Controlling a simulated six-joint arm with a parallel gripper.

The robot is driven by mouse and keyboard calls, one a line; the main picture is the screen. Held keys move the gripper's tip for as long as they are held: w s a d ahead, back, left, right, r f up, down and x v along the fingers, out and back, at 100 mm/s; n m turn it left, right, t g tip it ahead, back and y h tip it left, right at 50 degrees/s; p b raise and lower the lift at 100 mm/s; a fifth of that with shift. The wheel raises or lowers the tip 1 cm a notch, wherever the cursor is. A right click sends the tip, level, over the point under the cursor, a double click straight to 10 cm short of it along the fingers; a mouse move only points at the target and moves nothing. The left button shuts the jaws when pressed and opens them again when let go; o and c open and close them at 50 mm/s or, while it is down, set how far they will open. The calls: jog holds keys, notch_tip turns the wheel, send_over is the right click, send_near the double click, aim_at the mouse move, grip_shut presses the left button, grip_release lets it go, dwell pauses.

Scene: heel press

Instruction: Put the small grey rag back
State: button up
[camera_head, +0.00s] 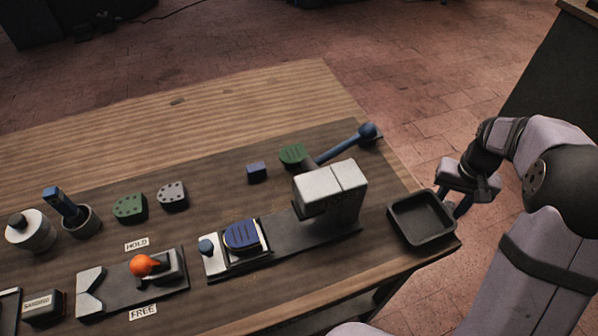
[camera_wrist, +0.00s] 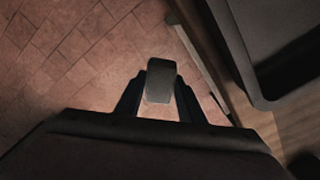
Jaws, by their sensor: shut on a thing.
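My gripper (camera_wrist: 160,90) is shut on a small dark grey piece with rounded corners, which I take for the small grey rag (camera_wrist: 160,72). It sticks out between the two fingertips in the wrist view, with brick floor behind it. In the head view my gripper (camera_head: 461,204) is at the right, just beyond the table's right edge, beside the black tray (camera_head: 393,220). The rag is not clearly visible in the head view. The tray looks empty, and its rim also shows at the upper right of the wrist view (camera_wrist: 252,82).
A press with a white head (camera_head: 330,185) and blue lever (camera_head: 345,144) stands left of the tray. The table's back strip is clear.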

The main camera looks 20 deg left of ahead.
jog(key=w+a+r+n+p, duration=0.1)
jog(key=a+r+n+p, duration=0.35)
jog(key=r, duration=0.75)
jog(key=w+a+r+n+p, duration=0.1)
jog(key=a+r+p, duration=0.1)
jog(key=a+p, duration=0.35)
jog(key=w+a+r+n+p, duration=0.1)
jog(key=a+r+p, duration=0.1)
jog(key=a, duration=0.6)
jog(key=s+a+r+n+p, duration=0.1)
jog(key=s+a+r+p, duration=0.1)
jog(key=a, duration=0.4)
jog(key=s+a+r+n+p, duration=0.1)
jog(key=a+r+p, duration=0.15)
jog(key=a, duration=0.45)
jog(key=shift+d+f+p, duration=0.15)
jog(key=shift+f+p, duration=1.15)
jog(key=shift+f, duration=4.05)
jog(key=shift+f, duration=0.15)
jog(key=o, duration=1)
